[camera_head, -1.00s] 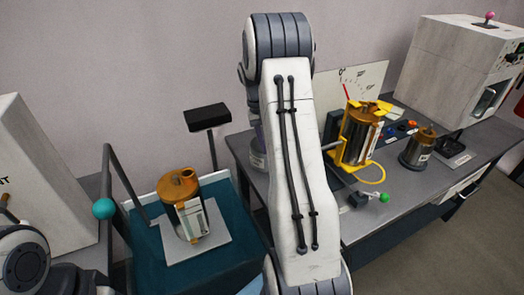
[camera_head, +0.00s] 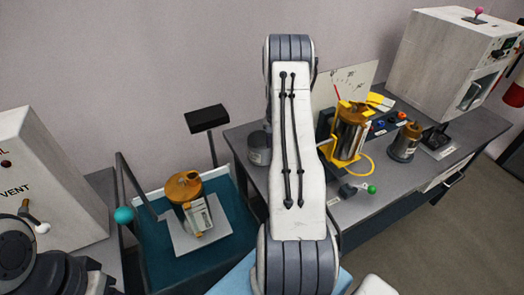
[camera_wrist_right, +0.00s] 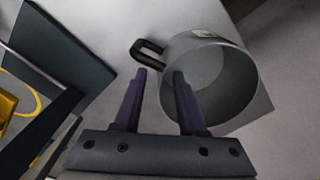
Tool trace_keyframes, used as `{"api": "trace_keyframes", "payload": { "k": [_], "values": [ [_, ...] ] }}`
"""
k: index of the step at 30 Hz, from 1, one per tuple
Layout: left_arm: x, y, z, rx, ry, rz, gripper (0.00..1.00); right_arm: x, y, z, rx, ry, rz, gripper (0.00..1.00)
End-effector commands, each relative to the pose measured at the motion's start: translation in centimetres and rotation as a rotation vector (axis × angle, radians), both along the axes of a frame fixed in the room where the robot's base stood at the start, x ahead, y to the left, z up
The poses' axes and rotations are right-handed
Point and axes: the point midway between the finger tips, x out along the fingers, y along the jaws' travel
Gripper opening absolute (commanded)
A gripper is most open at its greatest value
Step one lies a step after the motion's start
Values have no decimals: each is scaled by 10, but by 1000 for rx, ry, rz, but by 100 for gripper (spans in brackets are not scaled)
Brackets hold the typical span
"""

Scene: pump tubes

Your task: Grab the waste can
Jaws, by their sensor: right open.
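The waste can looks to be the grey, open-topped metal can (camera_wrist_right: 240,82) with a black side handle (camera_wrist_right: 148,47) in the right wrist view. It appears empty. In the head view a grey can (camera_head: 258,150) shows at the table's left end, partly behind my right arm. My right gripper (camera_wrist_right: 162,76) is open and empty, its two dark fingers pointing at the handle, with the can just to their right. The handle is just beyond the fingertips, and I cannot tell whether they touch it. The head view hides this gripper behind the arm. My left gripper is out of view.
A yellow frame (camera_head: 347,157) holding a metal canister stands right of my arm, with another copper-topped canister (camera_head: 404,142) beyond. A copper-topped canister (camera_head: 187,196) sits on a plate over the teal surface. A large box (camera_head: 450,60) stands at the table's back right.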

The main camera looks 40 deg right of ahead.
Motion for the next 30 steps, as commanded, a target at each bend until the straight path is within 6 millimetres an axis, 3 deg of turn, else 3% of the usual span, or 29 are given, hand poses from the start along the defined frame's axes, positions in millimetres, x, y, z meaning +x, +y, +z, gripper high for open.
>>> {"api": "trace_keyframes", "payload": {
  "k": [7,16,17,19,20,30],
  "values": [
    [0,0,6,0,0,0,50,0,1,-36,2,2,1,40],
    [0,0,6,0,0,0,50,0,1,-42,0,1,1,40],
    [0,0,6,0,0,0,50,0,1,-42,0,1,1,32],
    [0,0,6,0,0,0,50,0,1,-41,0,1,1,6],
    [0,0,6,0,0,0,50,0,1,-41,0,1,1,0],
    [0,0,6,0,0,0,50,0,1,-41,0,1,1,0]
  ]
}}
